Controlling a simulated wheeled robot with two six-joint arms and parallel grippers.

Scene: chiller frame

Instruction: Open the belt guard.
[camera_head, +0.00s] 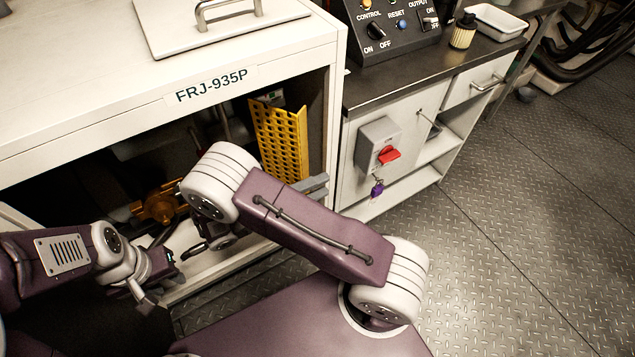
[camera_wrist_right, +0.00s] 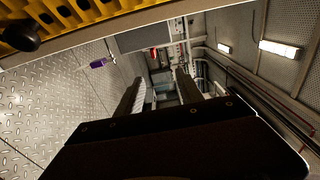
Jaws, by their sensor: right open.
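The belt guard (camera_head: 280,140) is a yellow perforated panel inside the open white cabinet, at the right of its opening. In the right wrist view a yellow slotted edge (camera_wrist_right: 110,14) with a black knob (camera_wrist_right: 20,36) crosses the top left; it appears to be the guard. My right gripper (camera_wrist_right: 158,86) is open, its two dark fingers apart with nothing between them.
The cabinet (camera_head: 110,75) has a top panel with a handle and frames the opening. To the right stand a control box (camera_head: 395,28), a switch box with a red handle (camera_head: 388,155) and a purple-tagged key (camera_head: 377,188). Metal floor (camera_head: 530,220) is free at right.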

